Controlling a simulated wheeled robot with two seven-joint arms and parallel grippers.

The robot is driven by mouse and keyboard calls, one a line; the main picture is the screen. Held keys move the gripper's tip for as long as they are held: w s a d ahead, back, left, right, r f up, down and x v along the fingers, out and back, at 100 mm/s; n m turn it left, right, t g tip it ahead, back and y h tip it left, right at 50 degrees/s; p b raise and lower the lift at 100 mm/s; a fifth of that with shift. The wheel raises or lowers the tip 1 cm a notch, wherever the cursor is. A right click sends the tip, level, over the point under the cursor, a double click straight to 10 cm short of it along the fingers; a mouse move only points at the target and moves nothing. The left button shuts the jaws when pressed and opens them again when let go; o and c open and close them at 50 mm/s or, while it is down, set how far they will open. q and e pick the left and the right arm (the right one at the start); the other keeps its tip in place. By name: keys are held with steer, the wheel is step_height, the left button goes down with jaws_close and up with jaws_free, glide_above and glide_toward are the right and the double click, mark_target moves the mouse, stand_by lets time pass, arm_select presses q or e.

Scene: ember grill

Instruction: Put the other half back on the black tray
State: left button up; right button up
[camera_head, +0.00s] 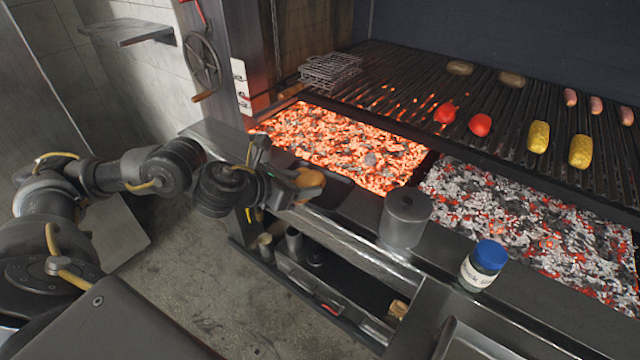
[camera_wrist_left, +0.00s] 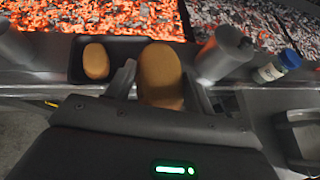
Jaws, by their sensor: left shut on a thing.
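My left gripper (camera_wrist_left: 160,88) is shut on a tan bread half (camera_wrist_left: 161,72), held between its two fingers over the right part of the black tray (camera_wrist_left: 118,48) in the left wrist view. A second bread half (camera_wrist_left: 96,61) lies in the left part of that tray. In the head view my left gripper (camera_head: 284,186) is at the grill's front ledge, with brown bread (camera_head: 310,180) at its tips. The tray (camera_head: 336,190) shows dark beside it, partly hidden. I cannot tell whether the held half touches the tray. My right gripper is not in view.
A grey cylinder (camera_head: 405,218) stands on the ledge just right of the tray. Farther right is a blue-lidded jar (camera_head: 484,266). Glowing coals (camera_head: 340,145) lie behind the tray. The grate (camera_head: 400,85) holds tomatoes, corn and other food.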

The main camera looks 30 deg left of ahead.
mark_target(307, 179)
arm_select(q)
steer(key=w, duration=0.1)
steer(key=w+f, duration=0.2)
steer(key=shift+w+a, duration=0.15)
steer(key=shift+w, duration=0.15)
steer(key=w+f, duration=0.2)
steer(key=w, duration=0.1)
steer(key=w+f, duration=0.2)
steer(key=w, duration=0.1)
steer(key=w+f, duration=0.2)
steer(key=shift+w+a+f, duration=0.3)
steer(key=shift+w+f, duration=0.05)
steer(key=shift+w, duration=0.05)
steer(key=shift+w+f, duration=0.25)
steer(key=shift+f, duration=0.15)
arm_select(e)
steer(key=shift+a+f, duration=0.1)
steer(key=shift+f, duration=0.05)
arm_select(q)
steer(key=f+p, duration=0.1)
steer(key=f, duration=0.2)
steer(key=shift+w+f, duration=0.15)
steer(key=shift+w, duration=0.05)
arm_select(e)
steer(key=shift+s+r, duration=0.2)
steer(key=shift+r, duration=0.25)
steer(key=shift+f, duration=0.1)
arm_select(q)
steer(key=o, duration=0.7)
steer(key=shift+f, duration=0.1)
